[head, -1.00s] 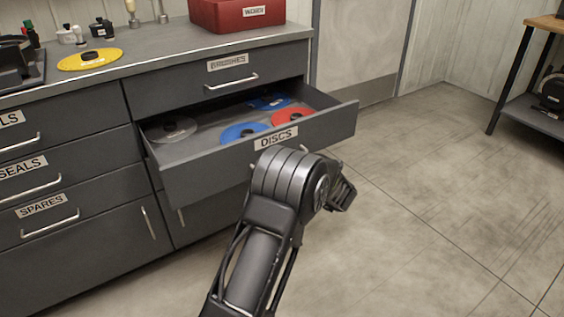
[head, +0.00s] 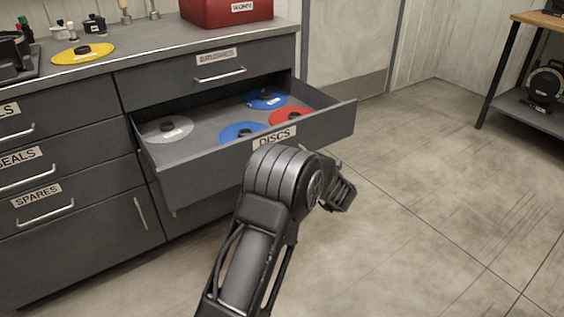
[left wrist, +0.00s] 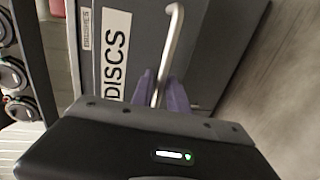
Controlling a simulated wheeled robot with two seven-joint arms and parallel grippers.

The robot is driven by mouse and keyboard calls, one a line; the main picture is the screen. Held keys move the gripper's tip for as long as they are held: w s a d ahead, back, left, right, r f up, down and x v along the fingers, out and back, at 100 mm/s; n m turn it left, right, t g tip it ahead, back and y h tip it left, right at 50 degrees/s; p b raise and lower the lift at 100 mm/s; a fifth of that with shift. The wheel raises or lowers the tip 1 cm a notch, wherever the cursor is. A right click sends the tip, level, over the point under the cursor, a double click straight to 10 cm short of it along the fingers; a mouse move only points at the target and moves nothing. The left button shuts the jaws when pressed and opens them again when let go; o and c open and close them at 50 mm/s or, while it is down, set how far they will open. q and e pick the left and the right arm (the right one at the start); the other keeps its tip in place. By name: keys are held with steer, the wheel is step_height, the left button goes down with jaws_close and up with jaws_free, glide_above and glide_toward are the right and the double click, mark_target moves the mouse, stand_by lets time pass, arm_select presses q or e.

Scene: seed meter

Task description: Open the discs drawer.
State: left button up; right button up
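The discs drawer (head: 215,172), dark grey with a white DISCS label, stands well out from the cabinet. Its inside shows a grey disc (head: 166,129), two blue discs (head: 266,99) and a red disc (head: 291,117). In the left wrist view the DISCS label (left wrist: 116,54) is beside the drawer's silver bar handle (left wrist: 169,45). My left gripper (left wrist: 161,92) has its purple fingers on either side of this handle and appears shut on it. In the head view my left arm hides the handle and the fingertips. My right gripper is in no view.
A closed drawer (head: 200,80) is above; SEALS (head: 80,160) and SPARES (head: 90,195) drawers are closed at left. The worktop holds a yellow disc (head: 68,56) and a red box (head: 205,14). The floor (head: 440,190) at right is clear up to a shelf bench (head: 520,105).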

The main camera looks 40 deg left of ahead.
arm_select(q)
steer(key=shift+d, duration=0.1)
steer(key=p+v, duration=0.1)
steer(key=v, duration=0.6)
steer(key=shift+d+p, duration=0.25)
steer(key=shift+p, duration=0.05)
stand_by(0.4)
